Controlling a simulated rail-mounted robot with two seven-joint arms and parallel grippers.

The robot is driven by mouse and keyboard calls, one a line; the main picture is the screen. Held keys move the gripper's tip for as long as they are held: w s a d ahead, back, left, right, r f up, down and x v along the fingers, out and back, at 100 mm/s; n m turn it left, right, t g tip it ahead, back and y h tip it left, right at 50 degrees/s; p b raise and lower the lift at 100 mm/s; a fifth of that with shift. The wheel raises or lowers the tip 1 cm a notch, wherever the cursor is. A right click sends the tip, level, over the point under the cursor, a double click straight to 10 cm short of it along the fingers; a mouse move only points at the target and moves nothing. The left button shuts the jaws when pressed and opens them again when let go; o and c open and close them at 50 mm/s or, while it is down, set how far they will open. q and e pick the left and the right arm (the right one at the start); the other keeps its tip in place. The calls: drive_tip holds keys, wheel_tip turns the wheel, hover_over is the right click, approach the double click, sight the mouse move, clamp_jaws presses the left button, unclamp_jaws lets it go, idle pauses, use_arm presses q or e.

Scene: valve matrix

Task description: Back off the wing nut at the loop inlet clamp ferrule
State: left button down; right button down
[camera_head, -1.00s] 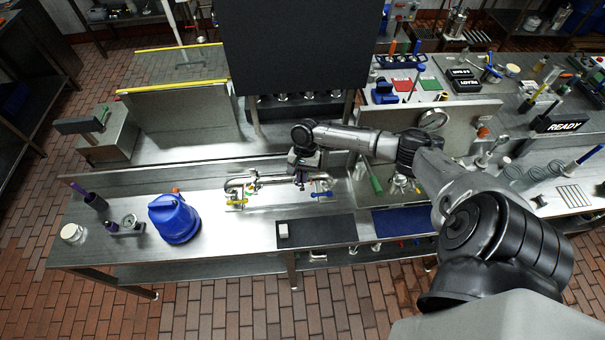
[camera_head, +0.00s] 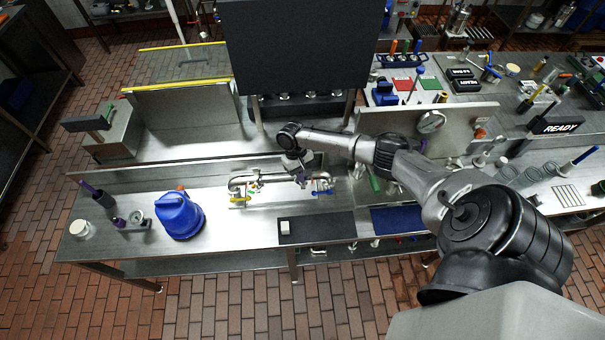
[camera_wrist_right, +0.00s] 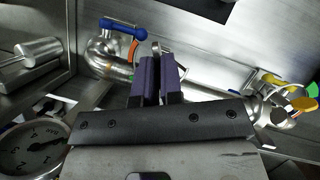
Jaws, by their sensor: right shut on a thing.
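The steel pipe loop (camera_head: 268,180) lies on the bench, with a yellow-handled valve (camera_head: 240,199) at its left and a blue-handled valve (camera_head: 322,192) at its right. My right gripper (camera_head: 302,182) is at the right part of the loop, close to the blue handle. In the right wrist view its purple fingers (camera_wrist_right: 158,68) are close together, with a small bright metal piece (camera_wrist_right: 156,47) at their tips. This looks like the wing nut, but the fingers hide most of it and the clamp ferrule. My left gripper is out of view.
A dark mat (camera_head: 317,228) lies in front of the loop. A large round gauge (camera_wrist_right: 32,147) shows at the lower left in the right wrist view.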

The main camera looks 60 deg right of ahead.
drive_tip(key=shift+n, duration=0.4)
drive_tip(key=c, duration=1.3)
unclamp_jaws()
drive_tip(key=shift+o, duration=0.2)
drive_tip(key=shift+w+r, duration=0.15)
drive_tip(key=shift+r, duration=0.15)
drive_tip(key=b+v, duration=0.2)
drive_tip(key=v, duration=1.1)
